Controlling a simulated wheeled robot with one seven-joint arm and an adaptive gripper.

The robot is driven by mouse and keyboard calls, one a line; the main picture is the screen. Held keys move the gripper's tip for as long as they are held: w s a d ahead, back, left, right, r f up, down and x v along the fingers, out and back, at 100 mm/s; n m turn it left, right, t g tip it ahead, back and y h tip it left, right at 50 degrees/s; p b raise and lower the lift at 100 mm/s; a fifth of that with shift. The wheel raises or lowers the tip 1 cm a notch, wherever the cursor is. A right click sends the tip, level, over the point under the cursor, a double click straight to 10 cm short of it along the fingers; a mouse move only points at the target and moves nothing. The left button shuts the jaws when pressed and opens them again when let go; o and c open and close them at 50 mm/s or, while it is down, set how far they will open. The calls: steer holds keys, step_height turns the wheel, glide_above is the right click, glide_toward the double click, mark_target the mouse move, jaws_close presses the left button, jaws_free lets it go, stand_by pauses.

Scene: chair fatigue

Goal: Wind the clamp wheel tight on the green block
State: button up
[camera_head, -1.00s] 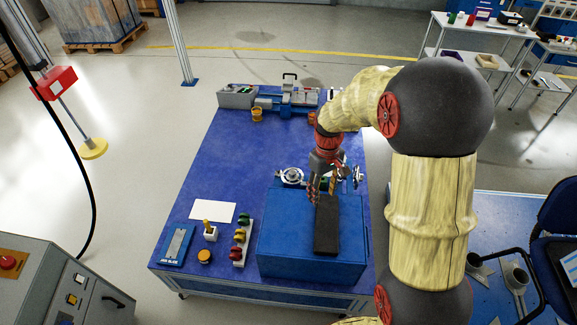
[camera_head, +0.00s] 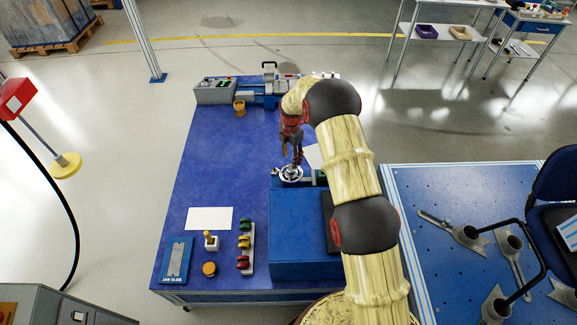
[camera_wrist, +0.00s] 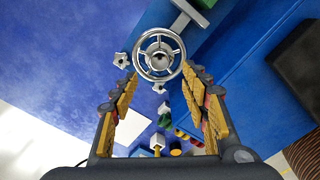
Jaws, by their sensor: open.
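The silver spoked clamp wheel (camera_head: 290,174) is at the far edge of the blue box on the blue table. It also shows at the top middle of the wrist view (camera_wrist: 159,53). A bar runs from the wheel's side toward the green block (camera_wrist: 204,3), which is only partly seen at the top edge. My gripper (camera_head: 294,160) points down above the wheel in the head view. In the wrist view its fingers (camera_wrist: 161,78) are apart, with the wheel ahead of the gap and nothing held. Contact with the wheel cannot be told.
The blue box (camera_head: 300,235) fills the table's near right, with a dark pad (camera_wrist: 301,55) on top. A rack of coloured handles (camera_head: 246,245), a joystick (camera_head: 211,241) and a white sheet (camera_head: 210,218) lie left. A machine (camera_head: 215,91) stands at the back. The table's left middle is clear.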

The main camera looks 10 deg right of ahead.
mark_target(291, 169)
steer(key=shift+r+n, duration=0.1)
steer(key=shift+n, duration=0.3)
step_height(291, 169, down, 8)
steer(key=shift+r+b, duration=0.1)
steer(key=shift+b, duration=0.75)
steer(key=shift+c, duration=0.6)
steer(key=c, duration=1)
